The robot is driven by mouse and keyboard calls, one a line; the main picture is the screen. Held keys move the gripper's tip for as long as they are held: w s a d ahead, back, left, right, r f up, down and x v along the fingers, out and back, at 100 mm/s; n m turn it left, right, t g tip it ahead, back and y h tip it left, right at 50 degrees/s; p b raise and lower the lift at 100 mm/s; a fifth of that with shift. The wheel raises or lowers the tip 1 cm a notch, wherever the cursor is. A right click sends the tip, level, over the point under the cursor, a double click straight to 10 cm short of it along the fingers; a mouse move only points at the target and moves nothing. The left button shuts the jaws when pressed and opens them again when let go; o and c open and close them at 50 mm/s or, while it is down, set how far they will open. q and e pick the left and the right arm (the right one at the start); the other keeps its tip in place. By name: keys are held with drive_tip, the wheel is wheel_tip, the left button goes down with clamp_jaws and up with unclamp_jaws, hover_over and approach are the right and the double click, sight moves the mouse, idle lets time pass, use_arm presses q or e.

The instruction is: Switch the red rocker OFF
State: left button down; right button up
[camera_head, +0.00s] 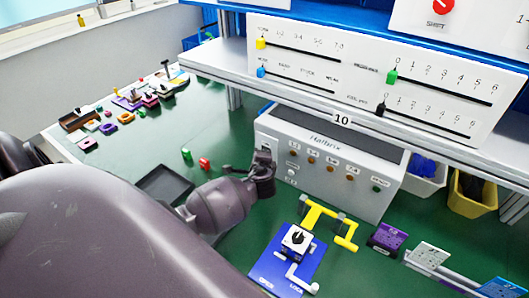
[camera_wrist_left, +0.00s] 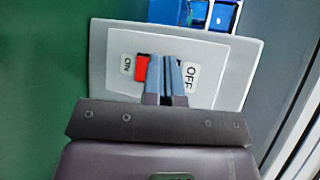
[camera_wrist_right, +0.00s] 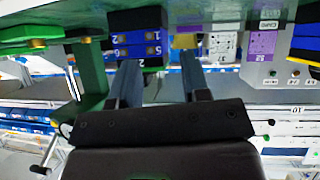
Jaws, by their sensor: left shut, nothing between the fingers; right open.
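The red rocker (camera_wrist_left: 141,69) shows in the left wrist view on a light grey panel (camera_wrist_left: 105,50), between an ON label (camera_wrist_left: 127,66) on its left and an OFF label (camera_wrist_left: 191,76) on its right. My left gripper (camera_wrist_left: 165,60) is shut and empty, its fingertips over the OFF side of the rocker and hiding part of it. I cannot tell whether they touch it. In the head view my left gripper (camera_head: 264,160) is at the left end of the grey box (camera_head: 330,127); the rocker is not visible there. My right gripper (camera_wrist_right: 162,72) is open and empty, seen in the right wrist view.
A shelf with slider panels (camera_head: 370,75) stands above the box. A blue plate (camera_head: 285,262) with a black knob and a yellow handle (camera_head: 312,213) are in front of it. A black tray (camera_head: 163,186) and small blocks lie to the left on the green table.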

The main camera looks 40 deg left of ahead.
use_arm(q)
drive_tip(key=shift+s+d+p, duration=0.1)
drive_tip(key=shift+s+p, duration=0.2)
drive_tip(key=shift+s, duration=0.4)
use_arm(e)
drive_tip(key=shift+r, duration=0.35)
use_arm(q)
drive_tip(key=shift+f, duration=0.1)
use_arm(e)
drive_tip(key=shift+r+p, duration=0.3)
drive_tip(key=shift+p, duration=0.1)
use_arm(q)
drive_tip(key=shift+s+d+f+p, duration=0.1)
drive_tip(key=shift+s+p, duration=0.05)
drive_tip(key=shift+s, duration=0.65)
drive_tip(key=shift+s+d+f+p, duration=0.1)
drive_tip(key=shift+s+f, duration=0.05)
drive_tip(key=shift+s, duration=0.7)
drive_tip(key=shift+s+d+f+p, duration=0.1)
drive_tip(key=shift+s+p, duration=0.05)
drive_tip(key=shift+s, duration=0.65)
use_arm(e)
drive_tip(key=shift+r, duration=0.35)
